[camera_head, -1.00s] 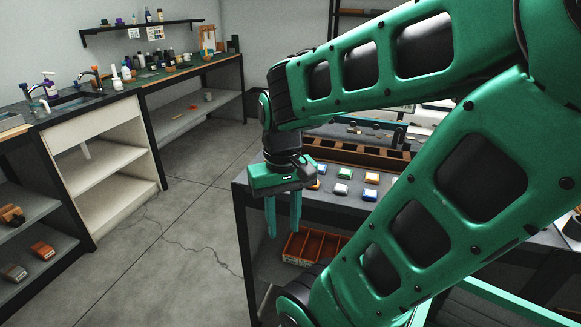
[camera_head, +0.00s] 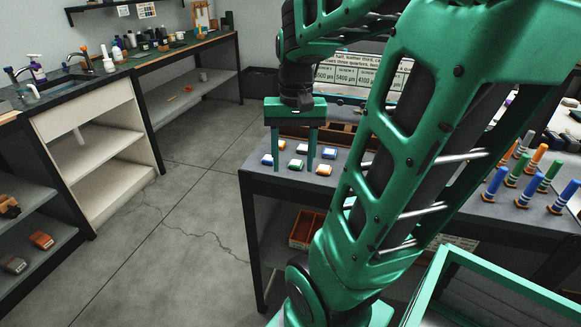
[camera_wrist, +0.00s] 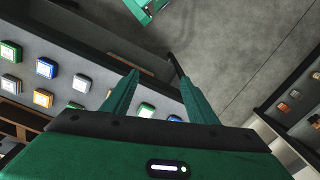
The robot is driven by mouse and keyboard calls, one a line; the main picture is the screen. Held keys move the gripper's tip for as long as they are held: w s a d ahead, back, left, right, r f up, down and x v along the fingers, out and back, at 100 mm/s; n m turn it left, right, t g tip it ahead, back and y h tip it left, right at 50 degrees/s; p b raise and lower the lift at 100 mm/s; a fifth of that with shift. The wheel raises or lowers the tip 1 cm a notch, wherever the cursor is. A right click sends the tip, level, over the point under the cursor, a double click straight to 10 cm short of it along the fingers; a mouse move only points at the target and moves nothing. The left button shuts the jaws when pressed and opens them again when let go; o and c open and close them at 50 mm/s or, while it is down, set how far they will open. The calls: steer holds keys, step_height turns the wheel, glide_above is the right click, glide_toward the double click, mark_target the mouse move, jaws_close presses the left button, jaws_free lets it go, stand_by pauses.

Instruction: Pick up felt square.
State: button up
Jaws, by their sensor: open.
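No piece that I can clearly tell as a felt square shows. Several small coloured square blocks with pale tops lie on the dark table, among them a blue one (camera_head: 267,159), a green one (camera_head: 296,164) and an orange one (camera_head: 324,170). My gripper (camera_head: 293,165) is open, fingers down, in front of or over these blocks, with nothing seen between them. In the wrist view my gripper (camera_wrist: 158,79) points past the table edge toward the floor.
A brown divided tray (camera_head: 340,136) stands behind the blocks. Several striped pegs, one blue (camera_head: 494,184), stand on the right. An orange bin (camera_head: 306,229) sits on the shelf below. A white cabinet (camera_head: 98,150) stands left across open floor (camera_head: 180,225).

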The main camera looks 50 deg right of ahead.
steer(key=w+d+r+m, duration=0.35)
steer(key=w+d, duration=0.35)
steer(key=d, duration=0.3)
glide_above(296, 162)
steer(key=shift+m, duration=0.25)
step_height(296, 162, down, 5)
steer(key=shift+s, duration=0.15)
steer(key=shift+a+f, duration=0.1)
steer(key=shift+f, duration=3.05)
steer(key=shift+c, duration=0.3)
steer(key=c, duration=1.1)
